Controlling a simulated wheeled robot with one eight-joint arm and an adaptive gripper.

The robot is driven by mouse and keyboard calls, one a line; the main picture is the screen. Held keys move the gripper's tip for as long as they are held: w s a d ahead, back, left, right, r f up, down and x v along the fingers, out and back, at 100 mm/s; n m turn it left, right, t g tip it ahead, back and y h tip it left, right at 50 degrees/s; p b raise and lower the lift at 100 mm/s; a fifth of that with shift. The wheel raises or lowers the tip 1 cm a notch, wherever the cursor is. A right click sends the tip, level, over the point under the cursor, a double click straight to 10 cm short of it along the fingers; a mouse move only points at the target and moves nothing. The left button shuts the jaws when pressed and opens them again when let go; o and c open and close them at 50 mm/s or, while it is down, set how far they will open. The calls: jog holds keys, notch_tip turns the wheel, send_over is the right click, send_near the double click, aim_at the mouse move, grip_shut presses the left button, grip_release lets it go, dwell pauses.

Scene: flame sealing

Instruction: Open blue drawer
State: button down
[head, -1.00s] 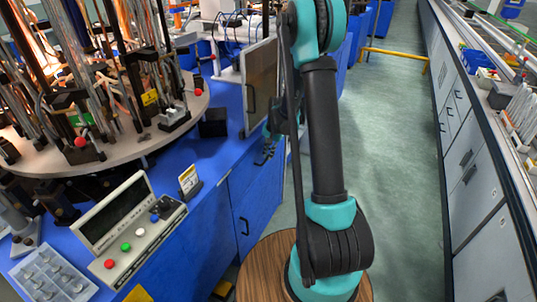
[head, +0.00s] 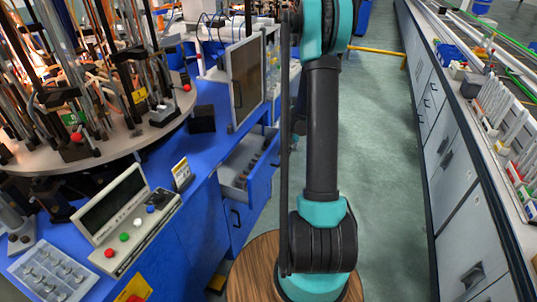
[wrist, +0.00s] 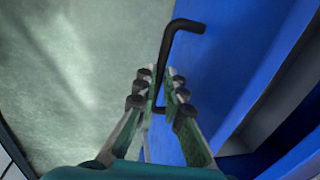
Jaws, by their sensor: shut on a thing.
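The blue drawer (head: 262,180) stands open in the head view, pulled out from the blue bench, with a row of small dark items inside its grey tray. In the wrist view its blue front (wrist: 225,65) fills the middle and right. A black bar handle (wrist: 182,27) runs down between the fingers of my gripper (wrist: 160,78). The fingers are closed around the handle. In the head view my gripper is hidden behind my arm.
A control box (head: 130,220) with coloured buttons and a round table (head: 150,130) of glassware stand on the left bench. The drawers of a grey cabinet (head: 460,190) line the right side. The green floor (head: 385,130) between is clear.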

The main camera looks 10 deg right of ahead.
jog(key=s+d, duration=0.6)
jog(key=d, duration=0.2)
jog(key=shift+d, duration=0.15)
jog(key=c, duration=1.6)
grip_release()
jog(key=shift+r, duration=0.1)
notch_tip(320, 180, up, 12)
jog(key=s+d, duration=0.1)
jog(key=shift+s+d+f, duration=0.15)
jog(key=shift+d+f, duration=0.05)
jog(key=shift+d, duration=0.2)
